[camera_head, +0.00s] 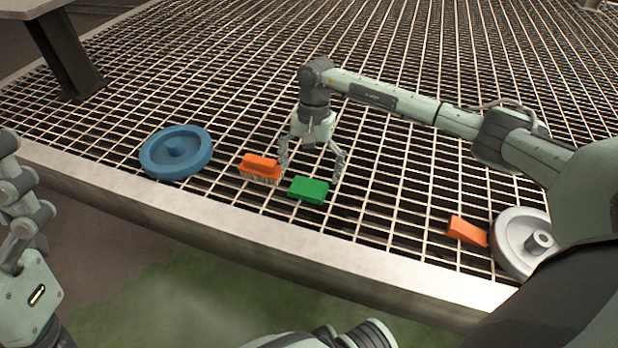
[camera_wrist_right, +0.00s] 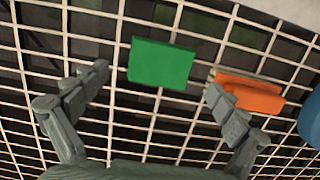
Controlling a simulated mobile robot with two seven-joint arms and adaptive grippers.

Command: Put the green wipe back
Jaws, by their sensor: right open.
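The green wipe (camera_head: 308,190) is a small green block lying on the metal grating near its front edge. In the right wrist view the wipe (camera_wrist_right: 161,63) lies ahead of the fingertips, between their lines and toward the top. My right gripper (camera_head: 312,170) is open and empty, pointing down just above and behind the wipe. Its two fingers (camera_wrist_right: 165,95) are spread wide apart. My left arm shows at the left edge of the head view, but its gripper fingers cannot be made out.
An orange brush (camera_head: 260,166) stands close left of the wipe, beside one right finger. A blue round disc (camera_head: 176,153) lies farther left. An orange block (camera_head: 467,231) and a grey wheel (camera_head: 520,243) lie at the right. The grating (camera_head: 400,215) between is clear.

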